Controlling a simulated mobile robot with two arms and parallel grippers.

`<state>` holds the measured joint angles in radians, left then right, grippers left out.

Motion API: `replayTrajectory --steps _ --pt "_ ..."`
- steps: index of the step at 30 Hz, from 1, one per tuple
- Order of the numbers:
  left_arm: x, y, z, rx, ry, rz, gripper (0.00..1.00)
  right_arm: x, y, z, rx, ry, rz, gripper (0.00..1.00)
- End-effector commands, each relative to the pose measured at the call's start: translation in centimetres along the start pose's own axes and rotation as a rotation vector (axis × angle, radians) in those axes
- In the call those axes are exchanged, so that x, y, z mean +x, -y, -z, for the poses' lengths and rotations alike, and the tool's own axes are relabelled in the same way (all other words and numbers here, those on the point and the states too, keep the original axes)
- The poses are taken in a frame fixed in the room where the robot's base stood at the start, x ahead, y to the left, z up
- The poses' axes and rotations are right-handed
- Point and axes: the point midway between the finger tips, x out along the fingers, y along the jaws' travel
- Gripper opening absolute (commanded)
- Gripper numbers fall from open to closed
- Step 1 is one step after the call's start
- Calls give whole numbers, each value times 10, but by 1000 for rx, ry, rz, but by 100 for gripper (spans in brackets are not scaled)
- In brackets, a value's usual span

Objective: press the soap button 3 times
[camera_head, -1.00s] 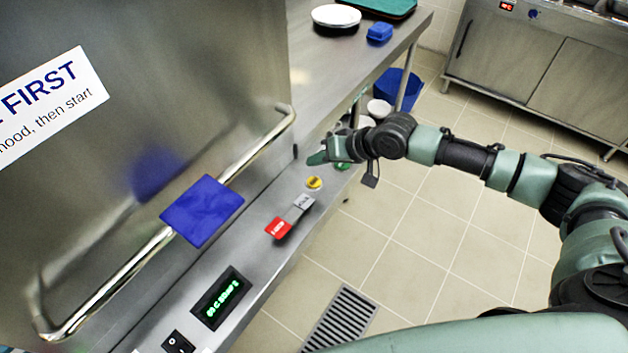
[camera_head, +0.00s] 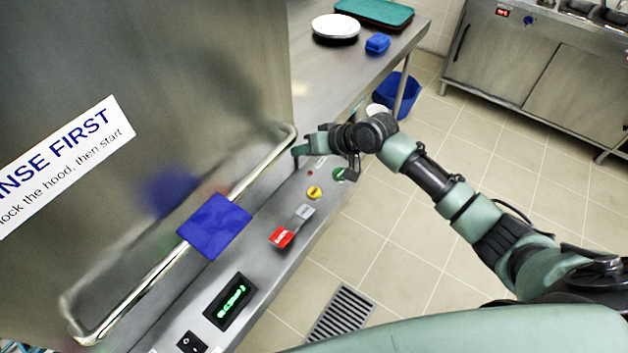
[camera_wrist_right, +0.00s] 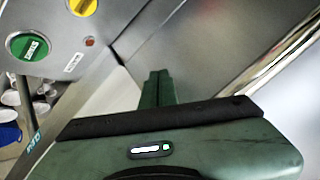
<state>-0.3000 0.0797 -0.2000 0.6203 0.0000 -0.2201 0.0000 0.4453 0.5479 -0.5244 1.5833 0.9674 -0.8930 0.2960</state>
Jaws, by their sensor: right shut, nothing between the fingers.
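The control panel carries a yellow button (camera_head: 314,192), a green button (camera_head: 340,174), a grey switch (camera_head: 304,212), a red switch (camera_head: 281,238) and a small red dot (camera_head: 310,172). I cannot read which one is the soap button. My right gripper (camera_head: 298,153) is shut and empty, beside the hood handle's far end and apart from the coloured buttons. In the right wrist view its closed fingers (camera_wrist_right: 157,88) show, with the green button (camera_wrist_right: 29,46) and yellow button (camera_wrist_right: 82,5) at upper left. My left gripper is not in view.
The steel hood (camera_head: 190,80) with its bar handle (camera_head: 150,280) and blue pad (camera_head: 214,226) rises at left. A lit display (camera_head: 231,300) sits nearer on the panel. The floor at right is open.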

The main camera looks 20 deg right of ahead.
Motion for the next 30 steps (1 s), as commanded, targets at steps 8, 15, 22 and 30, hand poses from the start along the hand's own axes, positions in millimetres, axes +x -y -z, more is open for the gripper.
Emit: replayTrajectory --steps 8,15,22,30 --pt "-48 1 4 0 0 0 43 -16 -19 -20 80 38 -25 0" --pt "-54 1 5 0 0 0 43 -19 -32 -37 105 59 -36 0" --pt "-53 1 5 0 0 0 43 -18 -32 -37 104 59 -37 0" --pt "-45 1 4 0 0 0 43 -13 -36 -42 104 58 -37 0"
